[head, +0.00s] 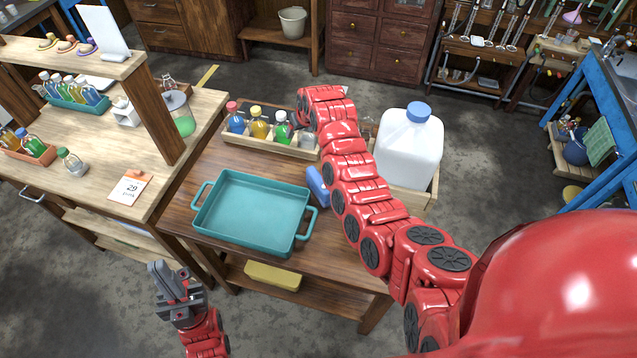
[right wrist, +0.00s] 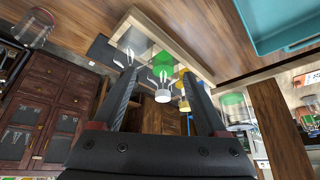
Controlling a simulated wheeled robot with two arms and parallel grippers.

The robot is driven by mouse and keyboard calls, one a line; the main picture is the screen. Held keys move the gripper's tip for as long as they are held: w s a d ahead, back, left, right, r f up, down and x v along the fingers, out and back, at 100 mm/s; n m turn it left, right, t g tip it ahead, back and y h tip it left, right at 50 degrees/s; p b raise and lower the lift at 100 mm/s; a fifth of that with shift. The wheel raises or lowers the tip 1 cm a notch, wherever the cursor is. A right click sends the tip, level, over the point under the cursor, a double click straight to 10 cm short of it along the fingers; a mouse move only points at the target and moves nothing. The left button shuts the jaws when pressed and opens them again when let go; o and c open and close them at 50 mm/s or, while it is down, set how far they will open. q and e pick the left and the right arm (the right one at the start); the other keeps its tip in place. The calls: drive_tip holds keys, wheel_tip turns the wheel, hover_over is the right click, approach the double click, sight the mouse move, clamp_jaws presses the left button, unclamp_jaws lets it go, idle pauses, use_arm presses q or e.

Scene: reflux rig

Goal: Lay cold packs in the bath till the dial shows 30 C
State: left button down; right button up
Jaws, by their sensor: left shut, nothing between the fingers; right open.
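A teal two-handled tray (head: 236,232), seemingly the bath, sits on the wooden table; it looks empty, and part of it shows in the right wrist view (right wrist: 275,30). A blue object (head: 317,186), perhaps a cold pack, lies right of the tray, partly hidden by my right arm. A card (head: 130,187) reading "29" lies on the left bench; I cannot tell whether it is the dial. My right gripper (right wrist: 160,80) is open near the bottle rack, its fingers on either side of bottles in the picture. My left gripper (head: 160,272) is shut and empty, low in front of the table.
The wooden rack (head: 268,143) holds several bottles with coloured caps behind the tray. A large white jug (head: 409,150) with a blue cap stands in a crate at right. A yellow block (head: 272,276) lies on the lower shelf. A shelf post (head: 158,125) rises at left.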

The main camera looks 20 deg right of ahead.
drive_tip(key=s+d+r+n+g+p, duration=0.1)
drive_tip(key=s+d+r+g, duration=0.1)
drive_tip(key=s+r+g, duration=0.55)
drive_tip(key=t+b, duration=0.2)
drive_tip(key=b, duration=0.3)
hover_over(319, 179)
drive_tip(key=w, duration=0.1)
drive_tip(key=shift+h, duration=0.4)
wheel_tip(319, 179, down, 10)
drive_tip(key=shift+a, duration=0.1)
wheel_tip(319, 179, down, 3)
drive_tip(key=shift+r+p, duration=0.1)
drive_tip(key=shift+p, duration=0.6)
drive_tip(key=shift+f, duration=0.25)
drive_tip(key=f+p, duration=0.1)
drive_tip(key=s+f+p, duration=0.1)
drive_tip(key=p, duration=0.1)
drive_tip(key=shift+s+f, duration=0.1)
drive_tip(key=shift+f, duration=1.6)
